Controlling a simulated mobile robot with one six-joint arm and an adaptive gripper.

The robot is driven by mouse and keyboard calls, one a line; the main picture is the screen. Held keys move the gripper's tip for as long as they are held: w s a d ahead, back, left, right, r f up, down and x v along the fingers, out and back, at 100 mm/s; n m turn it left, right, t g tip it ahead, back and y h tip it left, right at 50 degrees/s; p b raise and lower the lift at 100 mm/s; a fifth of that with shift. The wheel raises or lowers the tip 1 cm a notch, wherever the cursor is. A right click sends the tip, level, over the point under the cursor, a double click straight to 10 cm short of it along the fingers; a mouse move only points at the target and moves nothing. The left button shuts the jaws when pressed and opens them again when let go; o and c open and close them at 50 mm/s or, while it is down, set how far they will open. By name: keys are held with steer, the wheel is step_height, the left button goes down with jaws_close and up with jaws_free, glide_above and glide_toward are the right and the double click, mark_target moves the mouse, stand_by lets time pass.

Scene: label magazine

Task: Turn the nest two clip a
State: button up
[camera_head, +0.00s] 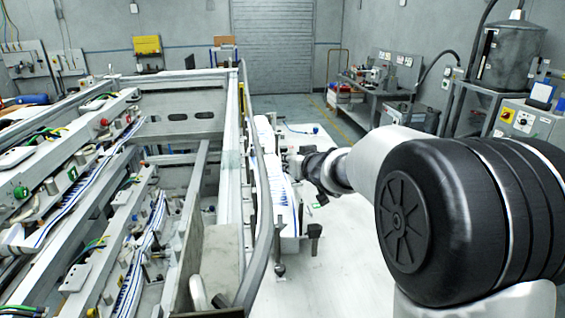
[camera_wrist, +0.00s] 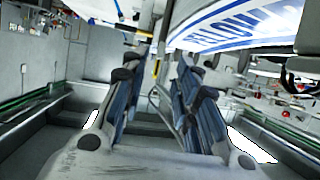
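My gripper (camera_head: 302,166) is beside the right side of a long label stack (camera_head: 276,188) in the head view. In the wrist view its two fingers stand apart with nothing seen between them, so my gripper (camera_wrist: 157,72) is open. The label stack also shows in the wrist view, with large blue lettering (camera_wrist: 232,30), just above and right of the fingertips. A small metal fitting (camera_wrist: 148,18) shows beyond the fingertips. I cannot tell for sure which part is nest two clip a, or how it is turned. My arm hides part of the area in the head view.
A grey rail (camera_head: 262,200) runs along the stack's left side. Dark upright posts (camera_head: 314,238) stand at the stack's near end. The machine frame (camera_head: 180,128) with more label rows fills the left. The pale surface right of the stack looks mostly clear.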

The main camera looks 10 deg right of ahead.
steer(key=x, duration=0.6)
steer(key=shift+w, duration=0.2)
jaws_close()
